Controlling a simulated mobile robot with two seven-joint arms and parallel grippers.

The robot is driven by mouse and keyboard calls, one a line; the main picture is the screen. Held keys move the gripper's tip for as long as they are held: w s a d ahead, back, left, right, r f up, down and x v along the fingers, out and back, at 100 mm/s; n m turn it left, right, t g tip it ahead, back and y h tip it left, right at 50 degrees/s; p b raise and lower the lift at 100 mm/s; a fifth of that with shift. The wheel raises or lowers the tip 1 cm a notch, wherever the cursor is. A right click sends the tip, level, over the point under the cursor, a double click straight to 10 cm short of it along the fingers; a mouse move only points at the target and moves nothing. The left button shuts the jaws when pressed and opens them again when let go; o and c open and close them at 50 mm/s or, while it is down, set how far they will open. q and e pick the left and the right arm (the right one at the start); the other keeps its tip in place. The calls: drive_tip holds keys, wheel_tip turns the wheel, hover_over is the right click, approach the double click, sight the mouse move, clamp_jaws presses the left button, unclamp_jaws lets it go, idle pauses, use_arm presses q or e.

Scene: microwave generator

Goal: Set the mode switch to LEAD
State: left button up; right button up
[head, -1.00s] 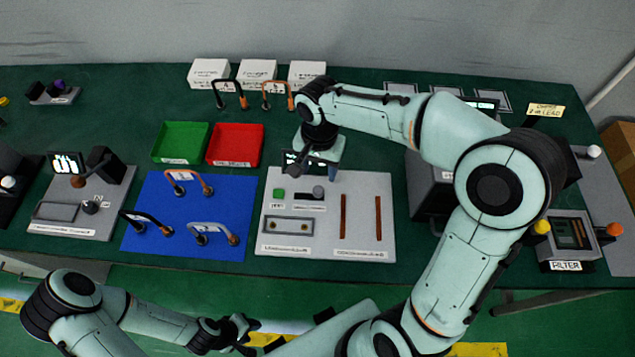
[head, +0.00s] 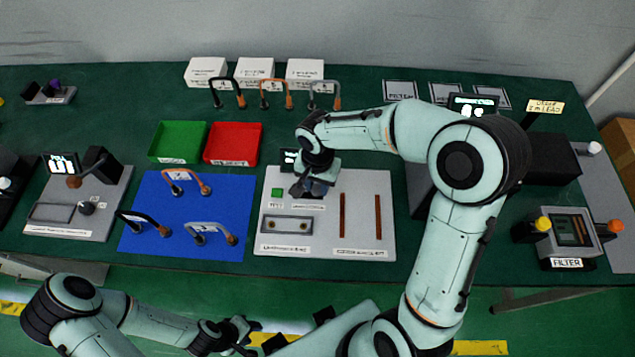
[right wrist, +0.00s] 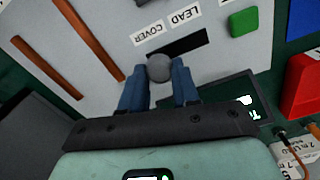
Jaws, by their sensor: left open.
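The mode switch is a round grey knob (right wrist: 159,68) on a dark slot (right wrist: 182,44) in the grey panel (head: 325,245). In the right wrist view the knob is at the slot's left end, near the COVER label (right wrist: 149,33). The LEAD label (right wrist: 184,17) lies further right along the slot. My right gripper (right wrist: 158,75) has its blue fingers on either side of the knob; I cannot tell whether they touch it. In the head view my right gripper (head: 311,190) hides the knob. My left gripper (head: 241,333) is open and empty, in front of the table.
A green button (head: 277,192) is left of my right gripper. Two brown strips (head: 342,214) and a framed slot (head: 287,224) are on the same panel. A blue mat (head: 187,210) with handles lies to the left. Green (head: 178,142) and red (head: 233,144) trays stand behind it.

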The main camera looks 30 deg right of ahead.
clamp_jaws()
drive_tip(key=w+a, duration=0.1)
drive_tip(key=a, duration=0.2)
drive_tip(key=w+a, duration=0.1)
drive_tip(key=shift+w+a, duration=0.15)
drive_tip(key=shift+w, duration=0.2)
use_arm(q)
drive_tip(key=shift+s+f, duration=0.1)
drive_tip(key=shift+s, duration=0.05)
use_arm(e)
drive_tip(key=o, duration=0.5)
unclamp_jaws()
drive_tip(key=o, duration=0.4)
drive_tip(key=shift+a, duration=0.1)
drive_tip(key=shift+c, duration=0.2)
use_arm(q)
drive_tip(key=shift+w+r+p, duration=0.45)
drive_tip(key=shift+w+r, duration=0.2)
drive_tip(key=shift+r, duration=0.1)
use_arm(e)
wheel_tip(320, 180, up, 14)
drive_tip(key=shift+f, duration=0.25)
